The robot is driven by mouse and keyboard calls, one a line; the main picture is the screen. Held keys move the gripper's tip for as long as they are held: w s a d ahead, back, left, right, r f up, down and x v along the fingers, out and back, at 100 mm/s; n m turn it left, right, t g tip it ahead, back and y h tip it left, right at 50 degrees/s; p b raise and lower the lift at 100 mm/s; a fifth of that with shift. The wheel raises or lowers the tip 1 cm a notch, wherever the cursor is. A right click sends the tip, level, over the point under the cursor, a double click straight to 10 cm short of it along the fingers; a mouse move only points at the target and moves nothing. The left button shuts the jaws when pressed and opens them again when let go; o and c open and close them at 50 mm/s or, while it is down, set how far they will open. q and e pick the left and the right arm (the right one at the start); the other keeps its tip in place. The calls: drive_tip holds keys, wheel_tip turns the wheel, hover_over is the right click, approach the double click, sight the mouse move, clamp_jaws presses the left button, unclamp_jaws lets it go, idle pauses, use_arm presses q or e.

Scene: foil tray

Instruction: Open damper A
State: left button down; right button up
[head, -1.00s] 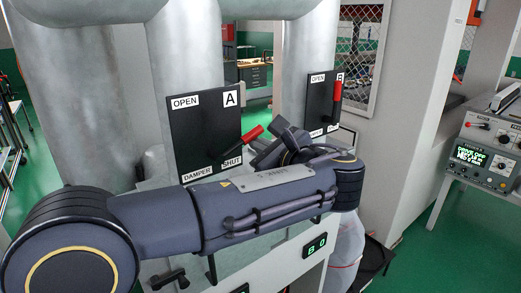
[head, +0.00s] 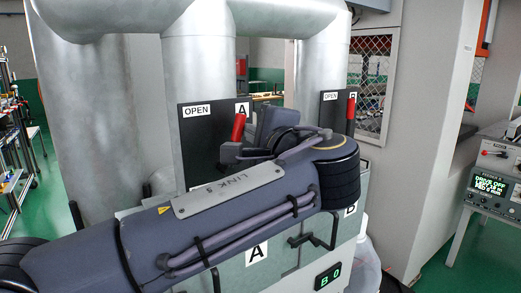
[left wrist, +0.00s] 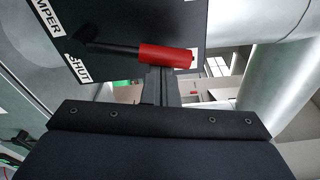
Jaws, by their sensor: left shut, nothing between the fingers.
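The black damper A plate (head: 203,132) stands on the near side of a big grey pipe, its OPEN label at top left. Its red lever grip (head: 239,127) points up, leaning slightly right. In the left wrist view the red grip (left wrist: 165,55) and black lever lie across the plate, with the SHUT label (left wrist: 78,69) near the pivot. My left gripper (head: 232,152) is shut and empty, at the lower part of the red grip. In the left wrist view its fingertips (left wrist: 160,72) are right against or very near the grip's side. My forearm hides the plate's lower part.
Large grey pipes (head: 80,120) rise behind. A control console (head: 492,185) stands at far right. Green floor is open at far left.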

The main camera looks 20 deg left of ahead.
use_arm(q)
drive_tip(key=shift+s+a+r+n+b, duration=0.2)
drive_tip(key=shift+s+a+n+b, duration=0.2)
drive_tip(key=shift+n+b, duration=0.3)
drive_tip(key=shift+s+a+r+n+b, duration=0.25)
drive_tip(key=shift+s+n+b, duration=0.25)
drive_tip(key=shift+n, duration=0.3)
use_arm(e)
drive_tip(key=shift+f, duration=1.5)
use_arm(q)
drive_tip(key=shift+w, duration=0.1)
